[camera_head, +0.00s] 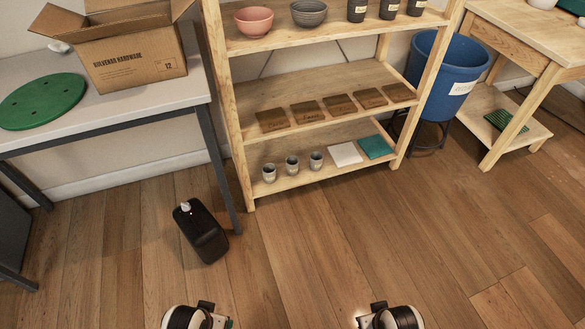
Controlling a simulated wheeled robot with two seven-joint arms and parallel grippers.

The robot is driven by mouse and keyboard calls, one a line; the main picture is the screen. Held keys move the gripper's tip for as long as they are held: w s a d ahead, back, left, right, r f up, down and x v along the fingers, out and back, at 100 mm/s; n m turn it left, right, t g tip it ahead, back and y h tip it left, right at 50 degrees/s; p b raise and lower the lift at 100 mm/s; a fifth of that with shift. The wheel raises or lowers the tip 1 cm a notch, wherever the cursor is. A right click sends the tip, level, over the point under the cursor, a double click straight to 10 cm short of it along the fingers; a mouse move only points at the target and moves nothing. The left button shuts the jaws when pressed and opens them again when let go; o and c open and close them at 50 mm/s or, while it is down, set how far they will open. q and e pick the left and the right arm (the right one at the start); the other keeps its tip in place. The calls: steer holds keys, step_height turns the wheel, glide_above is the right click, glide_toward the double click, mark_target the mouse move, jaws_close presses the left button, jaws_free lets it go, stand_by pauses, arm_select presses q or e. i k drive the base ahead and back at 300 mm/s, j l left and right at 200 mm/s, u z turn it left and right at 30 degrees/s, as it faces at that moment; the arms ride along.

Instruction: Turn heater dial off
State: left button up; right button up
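A black, rounded box-like device (205,236) stands on the wooden floor at the lower left, near the leg of the grey table. It looks like the heater. A small white piece (185,207) shows at its upper left end; I cannot tell whether it is the dial. The end of my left arm (195,317) is at the bottom edge, below the device and apart from it. The end of my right arm (392,317) is at the bottom edge, well to the right. Neither arm's fingertips can be made out.
A grey table (150,105) with a cardboard box (130,62) and green disc (42,101) stands at left. A wooden shelf (236,100) holds bowls, jars, tiles and cups. A blue bin (445,75) and wooden workbench (525,45) are at right. The middle and right floor is clear.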

mark_target(185, 207)
steer(key=u, duration=1)
